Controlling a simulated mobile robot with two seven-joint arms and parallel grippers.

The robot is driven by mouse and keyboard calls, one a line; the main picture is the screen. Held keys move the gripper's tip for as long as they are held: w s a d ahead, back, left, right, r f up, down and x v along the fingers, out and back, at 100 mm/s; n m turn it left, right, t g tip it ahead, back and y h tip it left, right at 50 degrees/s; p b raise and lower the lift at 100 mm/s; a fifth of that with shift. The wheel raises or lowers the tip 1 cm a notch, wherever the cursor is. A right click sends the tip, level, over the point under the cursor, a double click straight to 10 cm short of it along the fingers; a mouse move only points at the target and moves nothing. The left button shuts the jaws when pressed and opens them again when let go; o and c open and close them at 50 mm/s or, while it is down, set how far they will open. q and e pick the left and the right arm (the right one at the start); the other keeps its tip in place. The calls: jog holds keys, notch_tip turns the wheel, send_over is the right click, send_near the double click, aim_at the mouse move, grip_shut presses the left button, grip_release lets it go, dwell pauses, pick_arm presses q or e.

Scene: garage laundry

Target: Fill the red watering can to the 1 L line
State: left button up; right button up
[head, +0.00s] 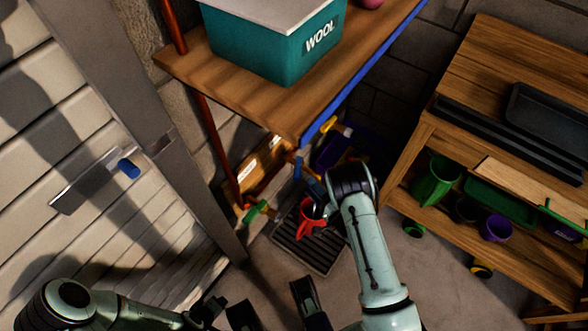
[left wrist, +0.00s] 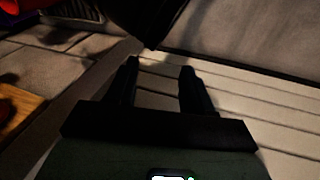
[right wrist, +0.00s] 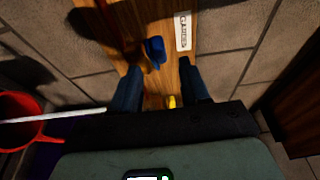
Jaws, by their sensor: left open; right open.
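The red watering can (head: 308,218) stands on the dark ribbed drain grate (head: 290,240) at the foot of the wall. Its water level and 1 L line cannot be seen. Its red body also shows at the left edge of the right wrist view (right wrist: 14,108). My right gripper (right wrist: 160,80) is open and empty, above and beside the can, facing a wooden wall board. A blue knob (right wrist: 155,50) and a yellow piece (right wrist: 172,101) show between its fingers. My left gripper (left wrist: 160,72) is open and empty, low by the pale slatted door.
A wooden shelf (head: 190,55) with a teal WOOL bin (head: 255,50) overhangs the wall area. A green-handled tap (head: 255,210) is left of the can. A wooden bench (head: 500,60) with several pots stands right. The slatted door (head: 60,170) has a blue-ended handle (head: 128,168).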

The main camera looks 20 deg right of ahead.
aim_at(298, 167)
pick_arm(q)
jog(key=shift+s+a+f+b, duration=0.1)
jog(key=shift+a+f+b, duration=0.15)
jog(key=shift+f, duration=0.3)
jog(key=shift+a+f+b, duration=0.2)
jog(key=shift+f+b, duration=0.2)
jog(key=shift+f, duration=0.1)
jog(key=shift+s+a+f+b, duration=0.1)
jog(key=shift+a+f+b, duration=0.15)
jog(key=shift+f, duration=0.3)
pick_arm(e)
jog(key=x, duration=0.9)
jog(key=shift+w, duration=0.4)
jog(key=shift+a, duration=0.1)
pick_arm(q)
jog(key=shift+w+d, duration=0.1)
pick_arm(e)
grip_shut()
